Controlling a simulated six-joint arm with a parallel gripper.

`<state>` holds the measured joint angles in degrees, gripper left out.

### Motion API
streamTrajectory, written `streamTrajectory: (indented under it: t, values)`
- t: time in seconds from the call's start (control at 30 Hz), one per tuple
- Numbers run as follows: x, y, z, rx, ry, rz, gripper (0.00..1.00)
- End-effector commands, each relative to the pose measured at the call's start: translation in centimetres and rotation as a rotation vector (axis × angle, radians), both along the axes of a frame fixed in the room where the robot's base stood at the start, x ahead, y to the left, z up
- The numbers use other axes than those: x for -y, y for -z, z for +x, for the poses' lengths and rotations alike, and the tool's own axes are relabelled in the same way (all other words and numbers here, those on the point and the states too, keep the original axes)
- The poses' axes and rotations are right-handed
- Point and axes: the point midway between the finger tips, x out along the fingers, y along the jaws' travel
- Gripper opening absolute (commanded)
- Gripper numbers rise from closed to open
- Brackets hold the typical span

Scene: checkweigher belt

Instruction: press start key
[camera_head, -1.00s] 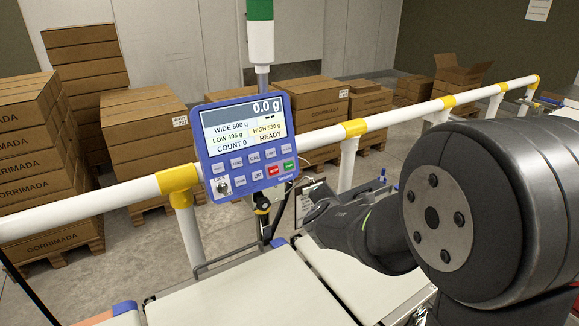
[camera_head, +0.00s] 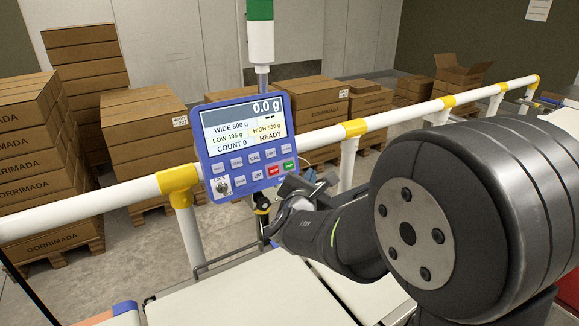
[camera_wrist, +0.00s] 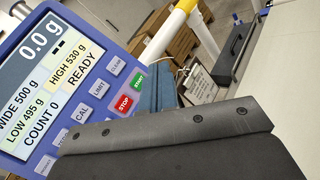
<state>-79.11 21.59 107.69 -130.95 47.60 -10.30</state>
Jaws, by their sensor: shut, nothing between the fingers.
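The blue control panel (camera_head: 245,120) stands upright; its display reads 0.0 g, COUNT 0 and READY. The green start key (camera_head: 289,166) is at its lower right, beside the red stop key (camera_head: 273,170). My gripper (camera_head: 296,184) is shut and empty, just below and right of the start key. I cannot tell exactly how far the fingertips are from the panel face.
A white guard rail (camera_head: 320,137) with yellow joints runs behind the panel. A light tower (camera_head: 260,40) rises above it. Pale belts (camera_head: 250,295) lie below. Stacked cartons (camera_head: 145,120) stand behind the rail. A clipboard (camera_wrist: 200,85) shows beyond my gripper in the wrist view.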

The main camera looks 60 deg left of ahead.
Motion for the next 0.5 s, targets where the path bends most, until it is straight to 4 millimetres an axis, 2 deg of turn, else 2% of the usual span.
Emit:
streamTrajectory:
  t: [0.3,0.5]
  values:
    - [-4.4,1.4,0.0,0.000,-0.001,-0.003,0.00]
    - [-6.4,1.9,0.0,-0.002,0.000,-0.002,0.00]
